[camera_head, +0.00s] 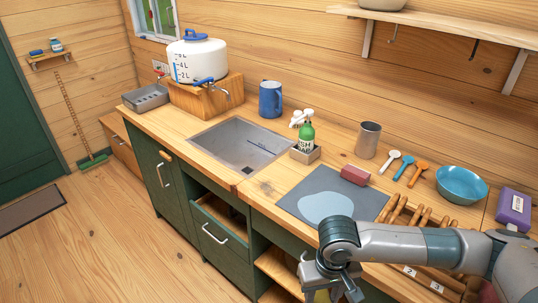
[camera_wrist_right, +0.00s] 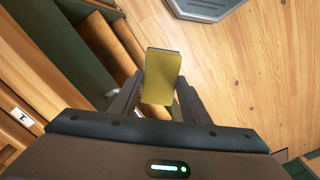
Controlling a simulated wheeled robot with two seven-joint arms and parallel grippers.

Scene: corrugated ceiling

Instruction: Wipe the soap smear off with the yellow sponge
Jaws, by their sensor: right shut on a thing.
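The soap smear (camera_head: 325,207) is a pale blue patch on the dark grey mat (camera_head: 293,193) on the counter. My right gripper (camera_head: 328,291) is low in front of the counter edge, below and apart from the smear. It is shut on the yellow sponge (camera_wrist_right: 162,75), which sticks out between the two fingers in the right wrist view. In the head view only a little of the sponge (camera_head: 321,297) shows at the bottom edge. My left gripper is not in view.
A red block (camera_head: 355,174) lies at the mat's back edge. Behind it stands a metal cup (camera_head: 368,140). A green bottle (camera_head: 306,138) stands in a caddy beside the sink (camera_head: 238,145). Spoons and a blue bowl (camera_head: 461,185) are to the right. An open shelf (camera_head: 278,268) is below the counter.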

